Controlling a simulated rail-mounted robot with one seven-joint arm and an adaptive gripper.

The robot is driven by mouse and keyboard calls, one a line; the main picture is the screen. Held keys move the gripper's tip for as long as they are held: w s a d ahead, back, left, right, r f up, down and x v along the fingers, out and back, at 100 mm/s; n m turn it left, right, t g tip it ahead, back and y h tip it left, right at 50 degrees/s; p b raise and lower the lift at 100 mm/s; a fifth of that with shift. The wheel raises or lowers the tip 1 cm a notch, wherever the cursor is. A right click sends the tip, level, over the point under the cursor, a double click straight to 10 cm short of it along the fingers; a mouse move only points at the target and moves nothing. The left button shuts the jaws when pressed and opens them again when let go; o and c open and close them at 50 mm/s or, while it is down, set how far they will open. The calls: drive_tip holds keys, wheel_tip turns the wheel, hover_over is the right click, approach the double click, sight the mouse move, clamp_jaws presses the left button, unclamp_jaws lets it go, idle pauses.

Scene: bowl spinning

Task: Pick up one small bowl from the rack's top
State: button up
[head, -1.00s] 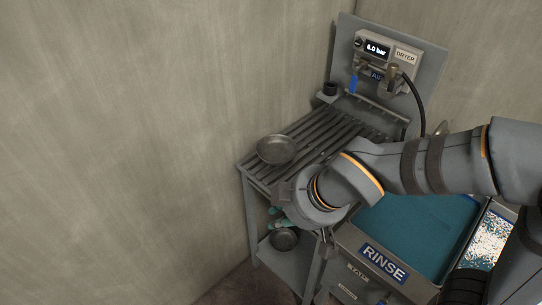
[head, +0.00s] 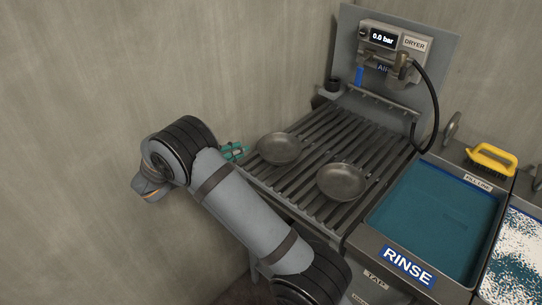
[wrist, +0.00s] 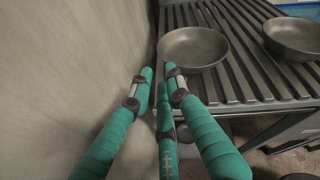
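Two small grey metal bowls sit upright on the slatted rack top (head: 375,145). The left bowl (head: 279,148) is near the rack's left edge, and the right bowl (head: 342,182) is nearer the basin. In the wrist view, the left bowl (wrist: 193,50) is just beyond my fingertips, and the right bowl (wrist: 296,38) is cut by the frame edge. My gripper (wrist: 158,78) has teal-wrapped fingers, spread apart with nothing between them. In the head view, my gripper (head: 237,151) is just left of the left bowl, partly hidden by my arm. Contact with the bowl cannot be seen.
A wall (wrist: 60,70) runs close along the left of my gripper. The dryer panel (head: 385,42) with its black hose stands behind the rack. The rinse basin (head: 435,215) is right of the rack, with a yellow brush (head: 491,158) beyond. Bare slats separate the bowls.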

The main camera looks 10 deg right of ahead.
sight(279, 151)
drive_tip(key=x, duration=1)
drive_tip(key=shift+s+d+p, duration=0.1)
drive_tip(key=shift+s+p, duration=0.05)
drive_tip(key=shift+p, duration=0.2)
drive_tip(key=shift+r, duration=0.1)
clamp_jaws()
